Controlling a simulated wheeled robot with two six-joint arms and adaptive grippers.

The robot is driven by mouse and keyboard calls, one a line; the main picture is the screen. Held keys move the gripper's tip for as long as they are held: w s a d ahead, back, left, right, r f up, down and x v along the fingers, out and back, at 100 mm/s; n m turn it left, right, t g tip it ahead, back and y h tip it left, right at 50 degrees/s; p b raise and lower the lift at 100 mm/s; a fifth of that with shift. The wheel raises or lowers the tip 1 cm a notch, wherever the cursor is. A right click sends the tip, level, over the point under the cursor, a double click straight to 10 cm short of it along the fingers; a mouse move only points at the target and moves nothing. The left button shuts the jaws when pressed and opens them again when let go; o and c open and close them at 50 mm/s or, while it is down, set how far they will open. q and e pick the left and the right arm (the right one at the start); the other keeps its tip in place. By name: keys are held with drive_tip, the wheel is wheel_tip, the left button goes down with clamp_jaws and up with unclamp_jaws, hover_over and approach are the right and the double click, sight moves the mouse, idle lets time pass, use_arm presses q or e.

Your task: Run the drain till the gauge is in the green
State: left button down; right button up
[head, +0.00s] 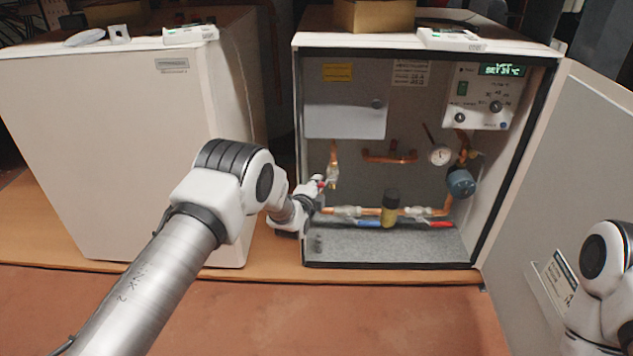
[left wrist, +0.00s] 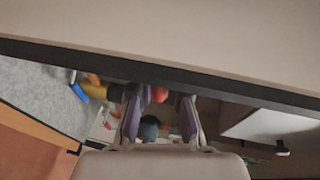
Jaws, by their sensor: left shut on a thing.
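The open heat pump cabinet holds a round white gauge (head: 440,155) at its right side; its needle and coloured zones are too small to read. A brass drain valve (head: 333,173) hangs from a copper pipe at the left, with a small red part (head: 321,184) beside it. My left gripper (head: 318,188) reaches in at the cabinet's left edge and is shut on this red part. In the left wrist view the red part (left wrist: 160,94) shows between the two fingers (left wrist: 160,108). My right arm shows at the right edge, but its gripper is out of view.
The cabinet door (head: 570,170) stands open to the right. A control panel (head: 490,95), a blue pump (head: 461,183) and a yellow-black part (head: 391,207) are inside. A second closed cabinet (head: 120,150) stands at the left, close to my left arm.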

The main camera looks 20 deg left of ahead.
use_arm(q)
drive_tip(key=shift+r, duration=0.1)
idle(0.4)
drive_tip(key=c, duration=1.1)
unclamp_jaws()
drive_tip(key=s, duration=0.4)
drive_tip(key=s+r, duration=0.1)
drive_tip(key=s, duration=0.2)
drive_tip(key=s+r, duration=0.1)
drive_tip(key=s, duration=0.3)
drive_tip(key=shift+s+d+r, duration=0.15)
drive_tip(key=shift+s+d, duration=0.05)
drive_tip(key=shift+s, duration=0.15)
